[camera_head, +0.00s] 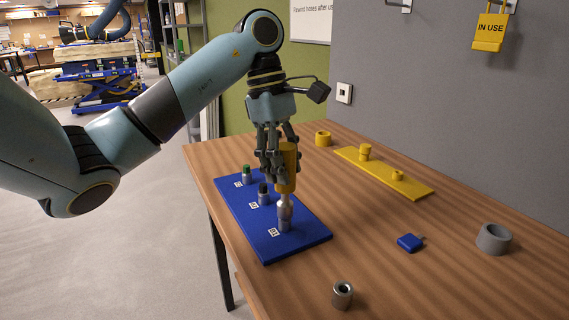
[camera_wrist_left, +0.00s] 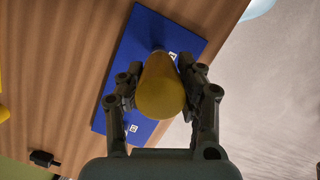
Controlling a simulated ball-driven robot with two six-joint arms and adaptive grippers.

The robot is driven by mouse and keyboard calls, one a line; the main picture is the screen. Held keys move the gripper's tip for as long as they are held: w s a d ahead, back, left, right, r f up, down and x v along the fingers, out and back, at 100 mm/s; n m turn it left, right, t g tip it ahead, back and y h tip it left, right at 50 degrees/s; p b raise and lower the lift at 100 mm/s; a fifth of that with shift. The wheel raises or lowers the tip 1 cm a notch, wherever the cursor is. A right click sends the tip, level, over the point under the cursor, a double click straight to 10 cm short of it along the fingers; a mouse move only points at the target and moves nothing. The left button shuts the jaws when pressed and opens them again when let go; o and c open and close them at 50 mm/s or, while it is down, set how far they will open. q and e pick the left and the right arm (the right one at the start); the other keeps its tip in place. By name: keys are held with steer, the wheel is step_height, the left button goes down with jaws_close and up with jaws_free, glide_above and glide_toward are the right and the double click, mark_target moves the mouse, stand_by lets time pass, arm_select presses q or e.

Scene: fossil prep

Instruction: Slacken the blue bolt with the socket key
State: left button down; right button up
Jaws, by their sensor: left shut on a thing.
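My left gripper (camera_head: 276,165) is shut on the yellow handle of the socket key (camera_head: 287,168). The key stands about upright, its metal shaft pointing down. Its lower end is at the front bolt position (camera_head: 284,224) of the blue board (camera_head: 300,242). The head of that bolt is hidden, so its colour and how far the socket sits over it cannot be told. A green-topped bolt (camera_head: 247,174) and a black-topped bolt (camera_head: 264,194) stand behind it on the board. In the left wrist view the yellow handle (camera_wrist_left: 160,90) sits between both fingers. My right gripper is not in view.
A yellow plate (camera_head: 410,186) with pegs and a yellow ring (camera_head: 323,138) lie at the back. A small blue block (camera_head: 410,242), a grey ring (camera_head: 494,239) and a metal socket (camera_head: 342,295) lie to the right and front. The table between them is clear.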

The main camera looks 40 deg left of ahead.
arm_select(q)
steer(key=n+t, duration=0.1)
steer(key=n, duration=0.4)
steer(key=shift+y, duration=0.3)
steer(key=shift+r, duration=0.2)
steer(key=shift+r, duration=0.1)
steer(key=shift+w+d+p+v, duration=0.2)
steer(key=shift+p+v, duration=0.3)
steer(key=shift+v, duration=0.6)
steer(key=shift+w+d+p+v, duration=0.1)
steer(key=shift+d+p+v, duration=0.3)
steer(key=shift+v, duration=0.75)
steer(key=shift+w+d+p+v, duration=0.1)
steer(key=shift+p+v, duration=0.5)
steer(key=shift+v, duration=0.5)
steer(key=shift+r, duration=0.15)
